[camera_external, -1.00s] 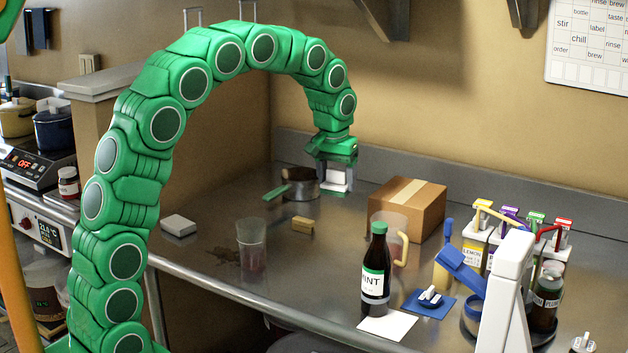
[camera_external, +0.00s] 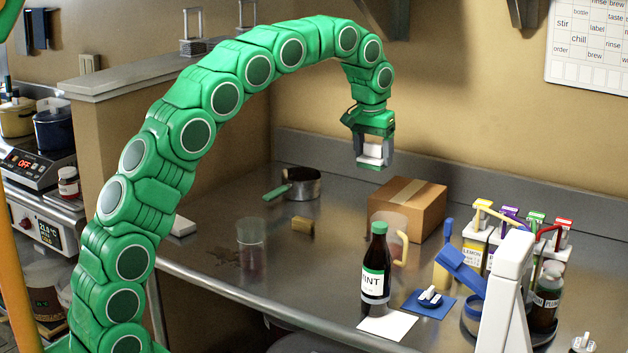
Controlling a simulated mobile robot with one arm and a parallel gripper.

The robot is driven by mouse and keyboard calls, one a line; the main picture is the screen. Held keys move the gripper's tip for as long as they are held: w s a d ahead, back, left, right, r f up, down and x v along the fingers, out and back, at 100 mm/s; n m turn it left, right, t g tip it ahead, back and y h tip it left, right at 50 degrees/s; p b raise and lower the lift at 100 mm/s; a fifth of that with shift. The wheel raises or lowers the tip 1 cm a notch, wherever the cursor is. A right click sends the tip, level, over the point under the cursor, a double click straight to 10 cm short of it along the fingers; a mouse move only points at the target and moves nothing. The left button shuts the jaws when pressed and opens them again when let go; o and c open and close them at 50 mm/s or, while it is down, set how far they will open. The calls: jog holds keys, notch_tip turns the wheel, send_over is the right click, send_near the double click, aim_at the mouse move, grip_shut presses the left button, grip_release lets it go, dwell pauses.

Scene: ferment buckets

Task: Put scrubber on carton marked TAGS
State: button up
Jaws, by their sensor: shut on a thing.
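Pump bottles (camera_external: 475,245) crowd the right. Bare counter lies left of the carton.

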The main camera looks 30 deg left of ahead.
jog(key=w+d+f, duration=0.2)
jog(key=w+f, duration=0.1)
jog(key=w, duration=0.3)
send_over(401, 198)
jog(key=shift+s+f, duration=0.25)
jog(key=shift+f, duration=1.05)
jog(key=shift+s+f, duration=0.2)
jog(key=shift+f, duration=1.05)
jog(key=shift+f, duration=0.1)
jog(key=shift+w+f, duration=0.15)
jog(key=shift+f, duration=1.55)
jog(key=shift+f, duration=0.1)
jog(key=o, duration=1)
jog(key=shift+o, duration=0.2)
